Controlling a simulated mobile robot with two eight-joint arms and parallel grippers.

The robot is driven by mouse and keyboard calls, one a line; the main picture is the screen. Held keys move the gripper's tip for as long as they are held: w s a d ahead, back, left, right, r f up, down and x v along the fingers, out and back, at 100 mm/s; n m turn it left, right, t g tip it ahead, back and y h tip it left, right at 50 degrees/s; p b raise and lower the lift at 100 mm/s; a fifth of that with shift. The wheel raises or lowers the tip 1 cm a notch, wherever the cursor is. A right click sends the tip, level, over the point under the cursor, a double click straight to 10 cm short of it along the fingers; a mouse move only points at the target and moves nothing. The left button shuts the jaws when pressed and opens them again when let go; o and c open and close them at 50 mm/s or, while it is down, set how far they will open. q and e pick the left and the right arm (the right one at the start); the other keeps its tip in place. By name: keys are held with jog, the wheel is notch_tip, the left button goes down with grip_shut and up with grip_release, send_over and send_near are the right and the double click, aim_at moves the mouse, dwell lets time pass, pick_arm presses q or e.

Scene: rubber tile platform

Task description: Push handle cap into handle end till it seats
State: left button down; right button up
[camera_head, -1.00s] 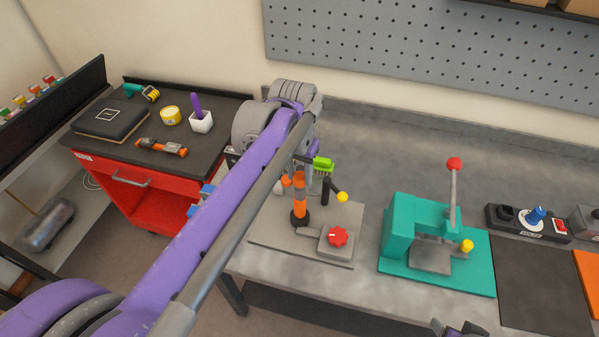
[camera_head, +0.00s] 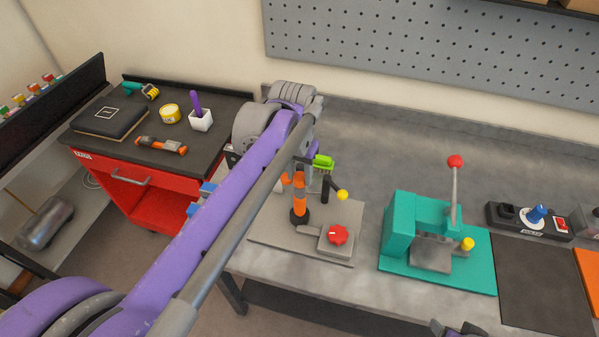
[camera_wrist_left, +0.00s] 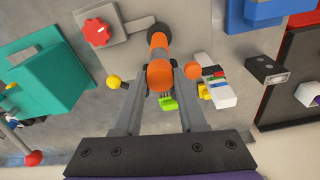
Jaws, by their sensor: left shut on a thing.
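The orange handle (camera_head: 300,205) stands upright in a black round holder (camera_head: 299,218) on a grey plate (camera_head: 272,237). Its orange and black lower part also shows in the left wrist view (camera_wrist_left: 157,41). My left gripper (camera_wrist_left: 160,78) is above the handle, its two grey fingers shut on an orange rounded piece (camera_wrist_left: 160,75), which looks like the handle cap. The piece lines up over the handle; whether it is seated is hidden. In the head view the arm hides much of this gripper. Only a small part of my right gripper (camera_head: 460,330) shows at the bottom edge.
A red-knobbed clamp block (camera_head: 337,238) sits right of the handle. A yellow-tipped lever (camera_head: 341,195) and green brush (camera_head: 323,162) are close behind. A teal press (camera_head: 400,235) with a red-ball lever stands farther right. Bare bench lies between plate and press.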

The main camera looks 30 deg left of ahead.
aim_at(297, 181)
pick_arm(q)
jog(key=shift+c, duration=2)
grip_release()
notch_tip(297, 181, up, 11)
jog(key=s, duration=0.1)
jog(key=shift+s+f+p, duration=0.15)
jog(key=shift+s+p, duration=0.05)
jog(key=shift+p, duration=0.1)
